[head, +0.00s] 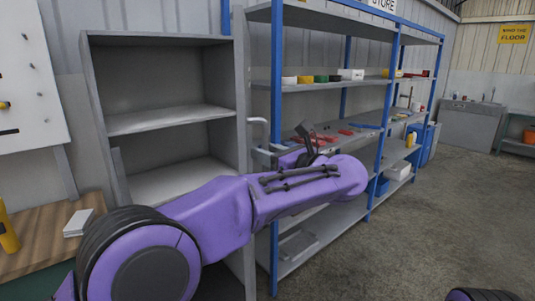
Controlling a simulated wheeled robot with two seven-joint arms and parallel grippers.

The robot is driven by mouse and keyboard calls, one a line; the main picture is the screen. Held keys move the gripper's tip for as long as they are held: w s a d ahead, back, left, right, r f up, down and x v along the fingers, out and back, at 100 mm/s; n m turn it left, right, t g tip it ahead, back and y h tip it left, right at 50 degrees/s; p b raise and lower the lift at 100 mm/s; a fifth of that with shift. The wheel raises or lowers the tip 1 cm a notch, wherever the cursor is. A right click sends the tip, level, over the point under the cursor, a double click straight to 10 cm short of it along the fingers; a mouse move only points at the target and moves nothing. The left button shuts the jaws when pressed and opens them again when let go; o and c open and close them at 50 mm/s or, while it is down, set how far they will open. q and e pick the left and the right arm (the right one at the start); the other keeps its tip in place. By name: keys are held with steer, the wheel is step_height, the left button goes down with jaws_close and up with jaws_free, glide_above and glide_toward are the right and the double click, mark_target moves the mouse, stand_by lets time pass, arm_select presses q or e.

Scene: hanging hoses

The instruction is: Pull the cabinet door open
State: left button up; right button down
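The grey cabinet (160,62) stands at the left with its front open and its bare shelves showing. Its door (242,100) stands open, seen nearly edge-on as a narrow upright panel at the cabinet's right side. A pale bar handle (258,121) sticks out to the right from the door. My purple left arm crosses in front of the cabinet's lower part and the door. My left gripper (290,146) is partly hidden behind that arm, just below and right of the handle. Whether its fingers touch anything is unclear. My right gripper is out of view.
A blue-posted shelf rack (325,86) with small goods stands close right of the door. A wooden bench (40,235) is at the lower left. The concrete floor (435,215) is clear at the right. A sink unit (468,125) stands far back.

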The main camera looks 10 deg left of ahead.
mark_target(256, 122)
arm_select(q)
steer(key=shift+s+d, duration=0.15)
steer(key=shift+d, duration=0.05)
steer(key=s+r+b, duration=0.1)
steer(key=r, duration=0.1)
steer(key=s+r+b, duration=0.1)
steer(key=r, duration=0.2)
steer(key=s+r+b, duration=0.1)
steer(key=s+r, duration=0.1)
steer(key=shift+d+r, duration=0.2)
steer(key=shift+r, duration=0.15)
steer(key=s+d+r+b, duration=0.1)
steer(key=s+r+b, duration=0.2)
steer(key=s, duration=0.7)
step_height(256, 122, up, 2)
steer(key=shift+d+r, duration=0.15)
